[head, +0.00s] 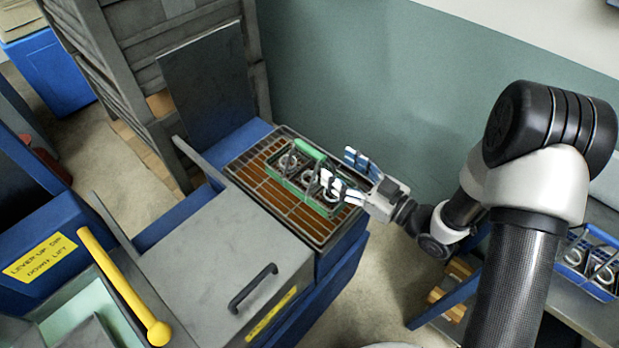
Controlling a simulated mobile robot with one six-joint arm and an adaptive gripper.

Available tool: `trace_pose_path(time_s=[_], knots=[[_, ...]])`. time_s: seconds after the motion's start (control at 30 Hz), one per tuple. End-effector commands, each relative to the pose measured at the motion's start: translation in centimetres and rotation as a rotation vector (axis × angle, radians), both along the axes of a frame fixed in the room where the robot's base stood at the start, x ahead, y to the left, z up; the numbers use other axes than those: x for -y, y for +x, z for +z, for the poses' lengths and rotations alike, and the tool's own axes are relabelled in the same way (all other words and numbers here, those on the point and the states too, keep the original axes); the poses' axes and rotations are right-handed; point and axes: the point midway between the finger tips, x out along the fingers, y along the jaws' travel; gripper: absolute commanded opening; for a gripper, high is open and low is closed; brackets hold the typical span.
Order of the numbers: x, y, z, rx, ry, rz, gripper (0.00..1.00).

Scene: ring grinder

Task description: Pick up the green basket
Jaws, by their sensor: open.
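The green basket (284,179) sits on a brown slatted grate in a dark tray (254,204) on the blue machine. It holds several metal rings, and a green handle (309,150) rises above it. My gripper (341,172) is open at the basket's right end, its fingers pointing left over the basket. The fingers partly hide the basket's right end. I cannot tell whether they touch the basket or its handle.
A grey lid with a dark handle (252,288) and a yellow lever (124,285) are at the front left. A dark upright panel (207,85) stands behind the tray. A blue basket with rings (590,262) is at the far right. A green wall (350,60) is behind.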

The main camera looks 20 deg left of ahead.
Motion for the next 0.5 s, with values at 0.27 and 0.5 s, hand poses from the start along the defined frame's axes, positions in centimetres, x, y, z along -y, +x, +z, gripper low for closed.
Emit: trace_pose_path(time_s=[0.27,0.5], knots=[[-2.7,1.1,0.0,0.000,0.001,0.000,0.62],[-5.5,2.2,-0.5,0.003,0.001,0.004,0.62]])
